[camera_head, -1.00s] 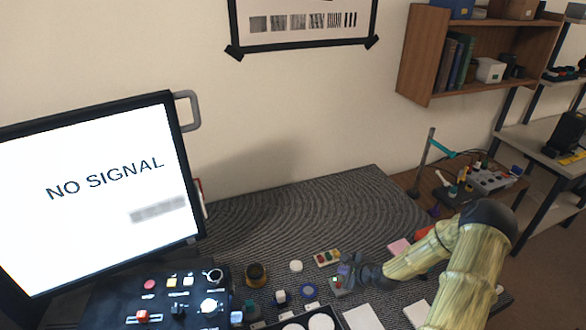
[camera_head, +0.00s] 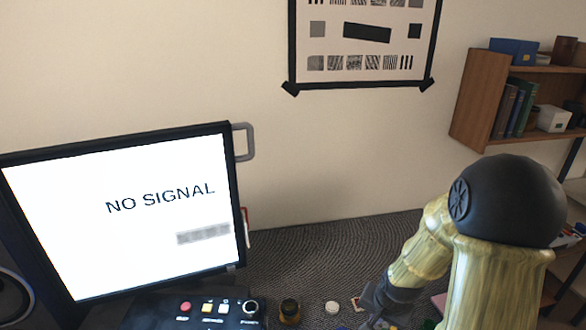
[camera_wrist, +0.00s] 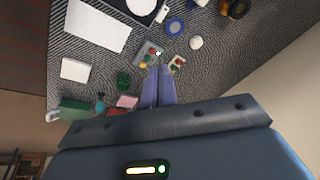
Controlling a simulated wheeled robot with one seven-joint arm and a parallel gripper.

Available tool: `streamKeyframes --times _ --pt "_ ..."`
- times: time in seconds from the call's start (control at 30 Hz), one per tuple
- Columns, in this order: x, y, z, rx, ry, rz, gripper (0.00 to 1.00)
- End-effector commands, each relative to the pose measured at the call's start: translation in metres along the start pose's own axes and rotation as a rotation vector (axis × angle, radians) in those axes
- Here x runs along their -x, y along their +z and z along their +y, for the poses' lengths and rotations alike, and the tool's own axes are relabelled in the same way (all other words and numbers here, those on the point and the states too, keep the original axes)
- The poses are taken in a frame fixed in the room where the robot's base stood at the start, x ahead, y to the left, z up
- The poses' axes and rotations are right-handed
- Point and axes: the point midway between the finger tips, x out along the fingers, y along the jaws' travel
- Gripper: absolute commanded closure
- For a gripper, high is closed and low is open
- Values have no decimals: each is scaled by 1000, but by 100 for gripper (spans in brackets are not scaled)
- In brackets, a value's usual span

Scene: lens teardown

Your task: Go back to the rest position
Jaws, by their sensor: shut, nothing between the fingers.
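My gripper (camera_wrist: 158,72) is in the middle of the wrist view, its two blue-grey fingers close together with nothing between them. The fingertips are hard to make out there.
A "NO SIGNAL" monitor (camera_head: 130,215) stands at the left behind a black control box (camera_head: 200,310). A white disc (camera_head: 332,307) and a dark ringed part (camera_head: 290,311) lie on the mat. A wooden shelf (camera_head: 480,100) hangs at the right. The mat's back area is clear.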

Motion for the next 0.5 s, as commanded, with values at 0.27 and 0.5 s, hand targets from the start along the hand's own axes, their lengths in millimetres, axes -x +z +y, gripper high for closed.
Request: streamKeyframes --times 0.27,0.5 --pt "75 51 -7 369 43 -21 100" --pt "105 83 -7 548 30 -50 100"
